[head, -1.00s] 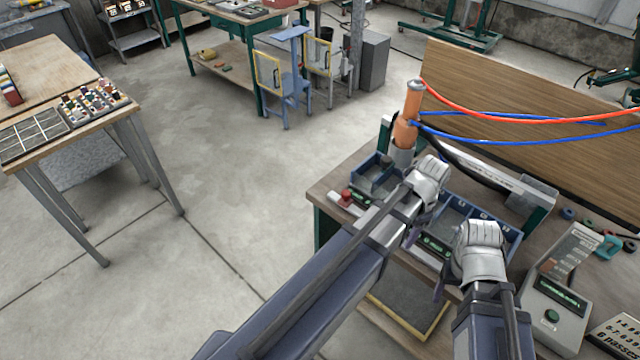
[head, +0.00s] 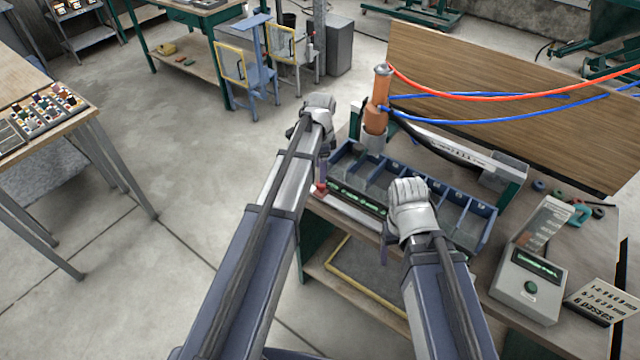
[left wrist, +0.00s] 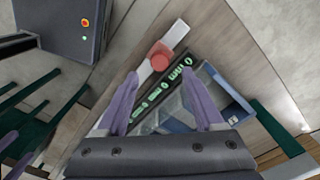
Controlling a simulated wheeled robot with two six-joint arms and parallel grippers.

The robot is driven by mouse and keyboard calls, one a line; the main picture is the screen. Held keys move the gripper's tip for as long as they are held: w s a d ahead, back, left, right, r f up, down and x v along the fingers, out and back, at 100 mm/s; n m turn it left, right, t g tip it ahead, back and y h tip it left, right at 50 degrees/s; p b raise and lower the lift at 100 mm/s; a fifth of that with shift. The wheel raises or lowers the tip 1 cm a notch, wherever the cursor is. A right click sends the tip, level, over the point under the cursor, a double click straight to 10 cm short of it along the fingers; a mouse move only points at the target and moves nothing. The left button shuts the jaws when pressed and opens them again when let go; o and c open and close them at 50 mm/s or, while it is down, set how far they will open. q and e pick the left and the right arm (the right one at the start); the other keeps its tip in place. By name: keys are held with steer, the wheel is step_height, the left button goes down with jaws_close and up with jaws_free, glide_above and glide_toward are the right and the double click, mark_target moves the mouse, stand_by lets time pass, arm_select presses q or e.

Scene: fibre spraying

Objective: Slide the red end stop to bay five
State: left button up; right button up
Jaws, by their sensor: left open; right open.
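The red end stop (head: 319,188) sits at the left end of the pale rail (head: 346,207) along the front of the blue bay tray (head: 487,232). In the left wrist view the red end stop (left wrist: 159,56) shows as a knob just beyond and between my spread purple fingertips. My left gripper (head: 324,158) is open and empty above the tray's left end; contact with the stop cannot be seen. Green-lit labels (left wrist: 160,92) run beside the rail. My right gripper (head: 386,240) is open over the tray's front middle, its fingers mostly hidden, and it hides some bays.
An orange spray cylinder (head: 376,110) with red and blue hoses stands behind the tray. A grey control box (head: 528,285) and a number card (head: 596,300) lie at the right of the bench. A wooden panel (head: 500,100) stands at the back.

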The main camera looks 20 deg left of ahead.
mark_target(321, 188)
arm_select(q)
step_height(321, 188, down, 6)
steer(key=b, duration=0.5)
steer(key=shift+f, duration=0.1)
jaws_close()
steer(key=shift+d, duration=0.1)
stand_by(1.1)
